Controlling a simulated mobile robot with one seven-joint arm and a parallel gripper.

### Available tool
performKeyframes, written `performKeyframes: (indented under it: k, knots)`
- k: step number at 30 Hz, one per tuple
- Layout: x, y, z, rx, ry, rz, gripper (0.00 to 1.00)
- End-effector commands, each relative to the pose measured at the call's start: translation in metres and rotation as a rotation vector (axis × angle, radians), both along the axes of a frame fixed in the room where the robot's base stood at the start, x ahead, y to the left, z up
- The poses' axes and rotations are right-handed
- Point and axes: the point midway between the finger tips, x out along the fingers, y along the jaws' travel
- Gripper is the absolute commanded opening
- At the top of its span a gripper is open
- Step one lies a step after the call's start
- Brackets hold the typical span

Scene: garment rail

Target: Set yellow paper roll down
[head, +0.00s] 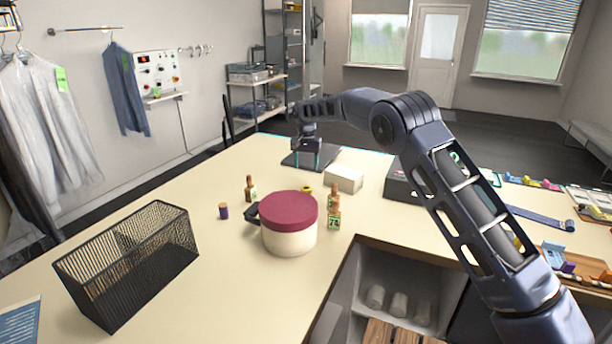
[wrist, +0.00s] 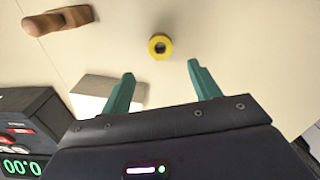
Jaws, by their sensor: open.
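The yellow paper roll (wrist: 152,43) shows in the wrist view as a small yellow ring with a dark centre, on the cream table. In the head view it is a small yellow spot (head: 307,188), partly hidden by the pot in front of it. My gripper (head: 307,162) is open, with its teal fingers pointing down at the back of the table. In the wrist view, my gripper (wrist: 161,74) has nothing between its fingers. The roll lies beyond the fingertips and apart from them.
A white box (head: 343,179) and a black device (head: 405,182) stand to the right of the roll. A red-lidded pot (head: 289,238), small brown bottles (head: 250,188) and a purple-sided spool (head: 224,212) stand nearer. A black wire basket (head: 130,262) is at the left. The left-back tabletop is clear.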

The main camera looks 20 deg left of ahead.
Motion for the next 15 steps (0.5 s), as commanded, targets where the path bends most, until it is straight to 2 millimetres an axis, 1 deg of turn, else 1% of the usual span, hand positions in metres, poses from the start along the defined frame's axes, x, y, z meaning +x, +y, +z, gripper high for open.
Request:
performKeyframes:
  k: [1,3,6,15]
  knots:
    - [0.000,0.000,0.006,0.001,-0.001,0.000,0.62]
    - [0.000,0.000,0.012,0.000,0.000,0.000,0.62]
    - [0.000,0.000,0.017,0.000,0.001,0.000,0.62]
    - [0.001,-0.001,0.020,0.000,0.000,-0.001,0.62]
